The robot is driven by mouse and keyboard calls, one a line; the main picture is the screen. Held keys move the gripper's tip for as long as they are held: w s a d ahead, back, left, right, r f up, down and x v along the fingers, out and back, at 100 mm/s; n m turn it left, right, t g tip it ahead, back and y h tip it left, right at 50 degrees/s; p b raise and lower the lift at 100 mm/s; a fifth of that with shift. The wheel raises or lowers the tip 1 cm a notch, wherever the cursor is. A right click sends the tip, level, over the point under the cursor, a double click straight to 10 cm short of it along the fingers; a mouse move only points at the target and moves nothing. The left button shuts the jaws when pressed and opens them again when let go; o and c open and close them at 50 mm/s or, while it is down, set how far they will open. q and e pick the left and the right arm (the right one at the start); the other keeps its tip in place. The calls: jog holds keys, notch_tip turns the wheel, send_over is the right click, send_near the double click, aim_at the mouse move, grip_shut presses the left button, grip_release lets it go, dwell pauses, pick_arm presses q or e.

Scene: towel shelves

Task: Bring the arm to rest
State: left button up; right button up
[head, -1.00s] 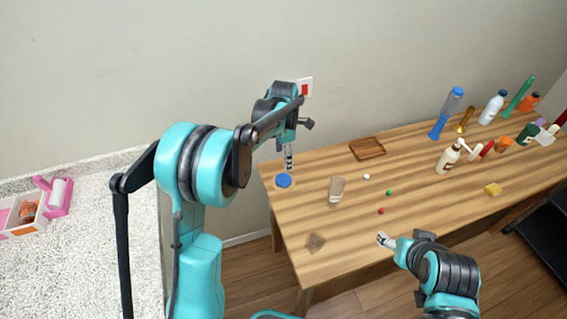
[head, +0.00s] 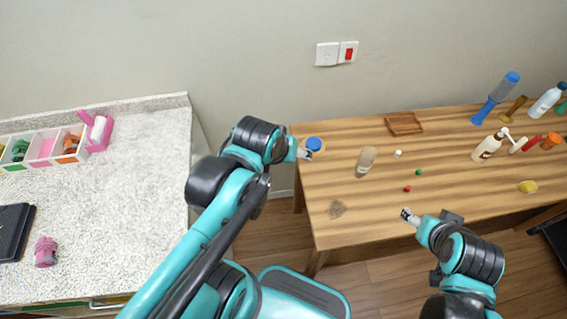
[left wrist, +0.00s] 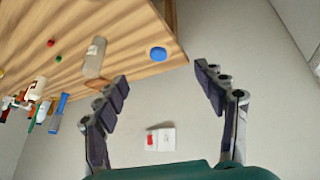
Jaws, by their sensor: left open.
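My left gripper (head: 304,154) is at the left end of the wooden table in the head view, just beside a blue round object (head: 314,143). In the left wrist view my left gripper (left wrist: 163,85) has its two dark fingers spread wide with nothing between them. The blue object (left wrist: 158,54) lies on the table beyond the fingertips there. My right gripper (head: 408,216) hangs near the table's front edge in the head view. It is small there, and whether it is open or shut does not show.
The wooden table (head: 450,150) bears a clear bottle (head: 366,160), a brown tray (head: 404,124), small balls and several bottles at the right. A speckled counter (head: 130,190) at the left holds a compartment box (head: 45,150) and a pink holder (head: 97,132). A gap separates counter and table.

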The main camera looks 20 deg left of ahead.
pick_arm(q)
jog(key=s+m, duration=0.1)
jog(key=s+f+m+t, duration=0.1)
jog(key=m, duration=0.1)
jog(key=shift+s+f, duration=0.3)
